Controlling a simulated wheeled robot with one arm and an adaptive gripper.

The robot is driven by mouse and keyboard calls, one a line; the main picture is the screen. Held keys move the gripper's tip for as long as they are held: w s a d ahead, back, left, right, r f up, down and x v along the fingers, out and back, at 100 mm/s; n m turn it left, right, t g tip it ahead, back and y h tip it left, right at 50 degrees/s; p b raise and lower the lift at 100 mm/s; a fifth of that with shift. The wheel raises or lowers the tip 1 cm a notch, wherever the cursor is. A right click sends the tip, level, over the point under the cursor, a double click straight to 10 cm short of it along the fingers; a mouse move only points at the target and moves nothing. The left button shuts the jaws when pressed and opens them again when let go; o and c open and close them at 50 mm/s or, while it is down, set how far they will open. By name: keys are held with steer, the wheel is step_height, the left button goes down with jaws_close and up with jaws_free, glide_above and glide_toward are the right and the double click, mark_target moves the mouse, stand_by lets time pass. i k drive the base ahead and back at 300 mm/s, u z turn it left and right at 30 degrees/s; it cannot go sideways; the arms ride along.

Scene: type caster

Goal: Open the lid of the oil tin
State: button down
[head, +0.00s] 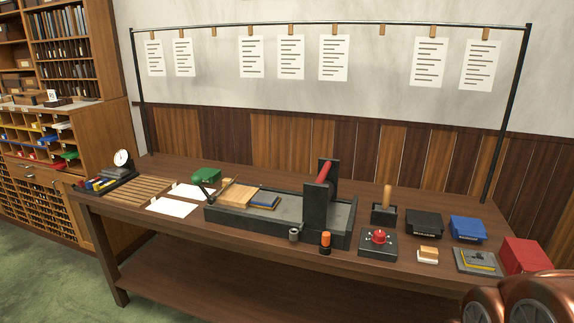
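No label that names the oil tin is readable here. A red box-shaped container (524,256) stands at the right end of the bench, its top closed as far as I see; my arm hides part of its lower front. A small grey can (294,234) and a small dark bottle with an orange top (325,242) stand at the bench's front edge near the middle. I cannot tell which of these is the oil tin. Copper-coloured rounded parts of my arm fill the bottom right corner. My gripper's fingers do not show.
The wooden bench (110,205) carries a black press (280,222) with a red-handled upright, a black box with a red button (378,242), a black tin (424,223) and a blue tin (467,229). A grey plate (478,262) lies beside the red container. Green floor is free at front left.

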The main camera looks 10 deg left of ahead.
mark_target(206, 173)
steer(key=u, duration=0.55)
steer(key=i, duration=1.45)
steer(key=u, duration=1.5)
steer(key=i, duration=0.8)
steer(key=u, duration=0.45)
